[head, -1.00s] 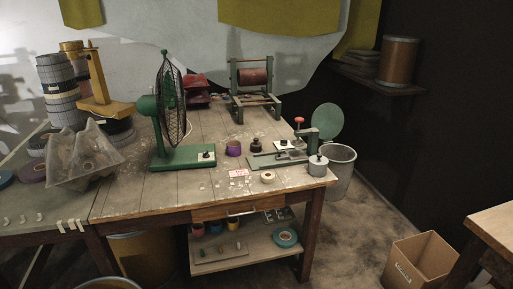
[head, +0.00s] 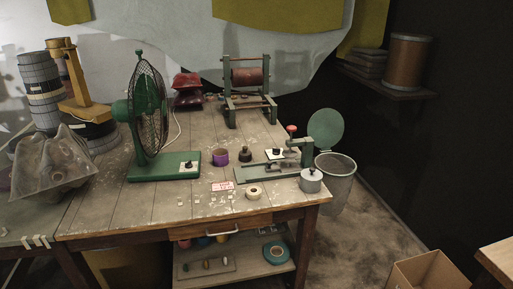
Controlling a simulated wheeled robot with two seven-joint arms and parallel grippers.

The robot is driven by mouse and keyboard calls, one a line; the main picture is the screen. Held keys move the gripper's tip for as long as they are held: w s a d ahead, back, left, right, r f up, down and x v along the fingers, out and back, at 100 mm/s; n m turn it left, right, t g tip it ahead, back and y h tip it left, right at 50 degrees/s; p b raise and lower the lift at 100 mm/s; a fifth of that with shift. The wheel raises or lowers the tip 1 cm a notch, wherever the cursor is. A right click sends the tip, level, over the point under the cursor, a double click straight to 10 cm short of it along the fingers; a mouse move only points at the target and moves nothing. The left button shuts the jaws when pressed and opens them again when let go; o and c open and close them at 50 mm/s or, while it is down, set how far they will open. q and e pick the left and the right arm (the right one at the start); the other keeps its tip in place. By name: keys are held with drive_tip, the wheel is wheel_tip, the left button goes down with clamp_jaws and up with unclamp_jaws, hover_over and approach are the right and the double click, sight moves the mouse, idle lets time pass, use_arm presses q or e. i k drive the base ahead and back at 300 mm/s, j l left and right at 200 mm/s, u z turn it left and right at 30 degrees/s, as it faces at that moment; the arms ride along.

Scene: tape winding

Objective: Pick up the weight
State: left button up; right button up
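No part named as a weight is certain. A grey metal cylinder with a small knob on top (head: 311,181) stands upright at the front right corner of the wooden table. A smaller dark brown knobbed piece (head: 245,155) stands further back, between a purple cup-like roll (head: 220,157) and the green clamp device (head: 300,152). Either could be the weight. Neither of my grippers is in view.
The worktable (head: 130,212) also bears a green fan (head: 150,110), a winding frame (head: 250,90), a white tape roll (head: 254,192) and a pink label (head: 222,186). A grey bin (head: 336,185) stands right of the table. A cardboard box (head: 425,272) is on the floor.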

sight(245, 156)
drive_tip(key=i+l, duration=1.45)
